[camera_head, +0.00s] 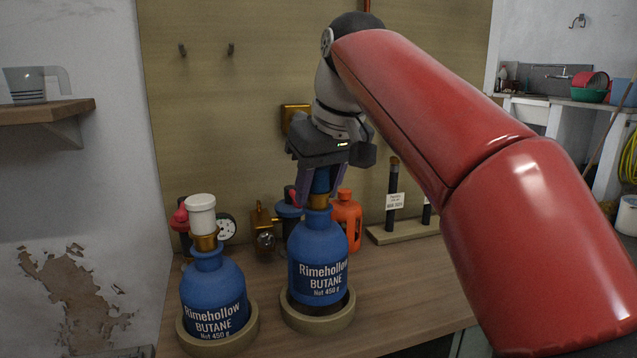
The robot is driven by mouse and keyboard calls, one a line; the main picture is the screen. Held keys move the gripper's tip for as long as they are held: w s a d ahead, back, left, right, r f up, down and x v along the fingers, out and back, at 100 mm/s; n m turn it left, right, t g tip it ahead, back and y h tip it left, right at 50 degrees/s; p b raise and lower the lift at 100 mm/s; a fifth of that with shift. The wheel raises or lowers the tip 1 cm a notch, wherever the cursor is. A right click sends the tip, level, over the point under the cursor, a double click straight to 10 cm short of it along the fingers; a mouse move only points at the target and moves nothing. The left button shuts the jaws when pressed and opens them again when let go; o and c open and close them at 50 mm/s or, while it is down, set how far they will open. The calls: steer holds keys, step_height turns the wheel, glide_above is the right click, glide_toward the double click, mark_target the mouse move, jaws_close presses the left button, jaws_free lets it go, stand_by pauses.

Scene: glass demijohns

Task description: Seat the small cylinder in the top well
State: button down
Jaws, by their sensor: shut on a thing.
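A blue butane cylinder (318,255) with a brass neck and blue top is under my gripper (320,182), whose jaws are shut on that blue top. The cylinder looks close to upright, with its base at a beige ring-shaped well (318,324). Dark space shows inside the ring at the base, and I cannot tell whether the base touches the bottom. A second blue butane cylinder (212,290), with a white cap (201,214), stands in another beige ring (222,348) to the left and nearer.
Behind the cylinders stand an orange bottle (346,217), a brass fitting (263,222), a round gauge (226,228) and a wooden stand (410,231) with dark rods. A back panel (230,110) rises behind. The wooden worktop (415,278) is clear to the right.

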mark_target(319, 210)
steer(key=shift+f+b, duration=1.55)
steer(key=shift+f, duration=0.4)
steer(key=c, duration=0.8)
jaws_free()
steer(key=shift+c, duration=0.2)
steer(key=shift+o, duration=0.2)
steer(key=shift+f, duration=0.1)
steer(key=p+v, duration=0.2)
steer(key=v, duration=0.6)
steer(key=shift+p, duration=0.3)
steer(key=s+d+f+m, duration=0.2)
steer(key=s+d+f, duration=0.2)
steer(key=f, duration=0.5)
steer(key=s+d+f+m+t+h, duration=0.1)
steer(key=s+d+f+m, duration=0.1)
steer(key=s+d+f, duration=0.2)
steer(key=s+d+f+m+h, duration=0.1)
steer(key=s+d+f, duration=0.3)
steer(key=s+f, duration=0.5)
step_height(319, 210, down, 8)
steer(key=shift+r+m+t, duration=0.25)
steer(key=shift+m+t, duration=0.05)
steer(key=shift+m, duration=0.3)
